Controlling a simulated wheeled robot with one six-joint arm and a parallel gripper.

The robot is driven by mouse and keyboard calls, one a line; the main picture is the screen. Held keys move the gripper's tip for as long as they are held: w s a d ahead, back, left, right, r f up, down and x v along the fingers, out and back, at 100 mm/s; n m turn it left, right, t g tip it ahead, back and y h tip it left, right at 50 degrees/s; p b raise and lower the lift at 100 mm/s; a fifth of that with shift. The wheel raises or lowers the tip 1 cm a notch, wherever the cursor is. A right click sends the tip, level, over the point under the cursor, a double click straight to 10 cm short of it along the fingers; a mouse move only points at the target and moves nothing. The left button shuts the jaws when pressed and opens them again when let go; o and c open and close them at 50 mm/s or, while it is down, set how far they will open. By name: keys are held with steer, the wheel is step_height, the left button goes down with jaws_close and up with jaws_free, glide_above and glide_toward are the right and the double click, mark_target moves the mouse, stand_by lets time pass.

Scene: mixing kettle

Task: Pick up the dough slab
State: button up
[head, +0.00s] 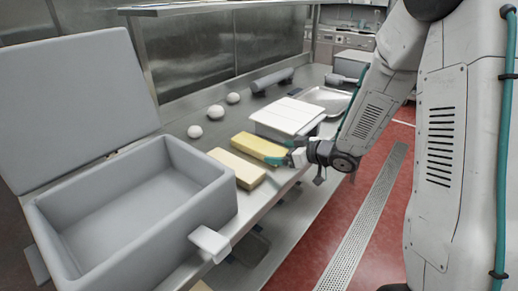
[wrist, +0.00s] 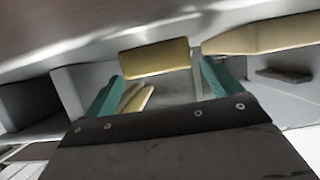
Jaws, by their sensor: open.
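Two slabs lie side by side on the steel counter in the head view: a pale beige slab (head: 237,169) and a yellower slab (head: 256,147) just behind it. I cannot tell for sure which is the dough slab. My gripper (head: 284,159) is open and empty at the right end of the yellower slab, at the counter's front edge. In the wrist view, the yellower slab (wrist: 155,58) shows ahead between the teal fingertips of my gripper (wrist: 161,74). The pale slab (wrist: 265,36) is to the right, outside the fingers. Contact is unclear.
A large grey open kettle (head: 135,205) with raised lid stands left of the slabs. A white-topped box (head: 287,116) stands close behind the yellower slab. Several white balls (head: 216,112), a dark roller (head: 272,80) and a metal tray (head: 325,101) lie farther back.

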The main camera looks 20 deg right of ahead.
mark_target(274, 151)
steer(key=x, duration=0.5)
steer(key=shift+w, duration=0.1)
steer(key=c, duration=1.4)
steer(key=shift+r, duration=0.15)
